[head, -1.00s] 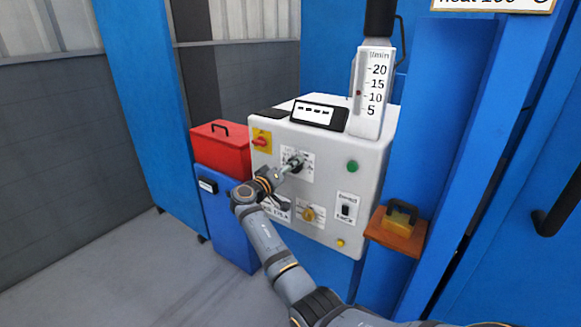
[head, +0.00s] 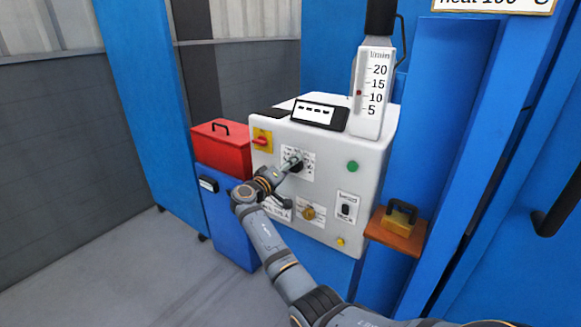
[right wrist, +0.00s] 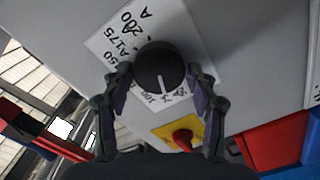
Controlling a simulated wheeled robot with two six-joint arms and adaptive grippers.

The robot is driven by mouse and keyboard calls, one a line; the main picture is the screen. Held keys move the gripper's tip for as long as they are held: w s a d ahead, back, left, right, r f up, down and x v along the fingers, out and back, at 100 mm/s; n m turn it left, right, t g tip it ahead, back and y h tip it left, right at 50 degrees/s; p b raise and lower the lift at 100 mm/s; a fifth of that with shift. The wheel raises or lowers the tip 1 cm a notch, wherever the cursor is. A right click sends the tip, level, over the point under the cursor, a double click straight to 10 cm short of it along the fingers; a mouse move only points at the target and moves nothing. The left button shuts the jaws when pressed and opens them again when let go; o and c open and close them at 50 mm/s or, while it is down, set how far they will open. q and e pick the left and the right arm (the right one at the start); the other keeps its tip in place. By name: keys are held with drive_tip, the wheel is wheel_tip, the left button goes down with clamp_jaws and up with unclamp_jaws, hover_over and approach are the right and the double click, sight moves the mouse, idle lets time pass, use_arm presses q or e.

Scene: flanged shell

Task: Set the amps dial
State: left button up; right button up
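The amps dial (head: 296,164) is a round black knob on a white scale label on the front of the light grey machine panel. In the right wrist view, the dial (right wrist: 160,66) has a white pointer line aimed down toward the small numbers, seemingly near 75; the exact setting is hard to read. My right gripper (right wrist: 160,80) has a finger on each side of the knob, with narrow gaps showing, so it looks open around it. In the head view the right gripper (head: 288,168) is at the dial and partly covers its label. My left gripper is not in view.
A red and yellow switch (head: 262,141) is left of the dial, a green button (head: 352,167) right, and a yellowish knob (head: 308,212) below. A black rocker switch (head: 346,210) is lower right. A red toolbox (head: 221,150) stands left; a wooden shelf (head: 396,232) juts out right.

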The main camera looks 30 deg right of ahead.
drive_tip(key=shift+o, duration=0.8)
drive_tip(key=v, duration=0.7)
drive_tip(key=shift+a, duration=0.3)
drive_tip(key=shift+s, duration=0.1)
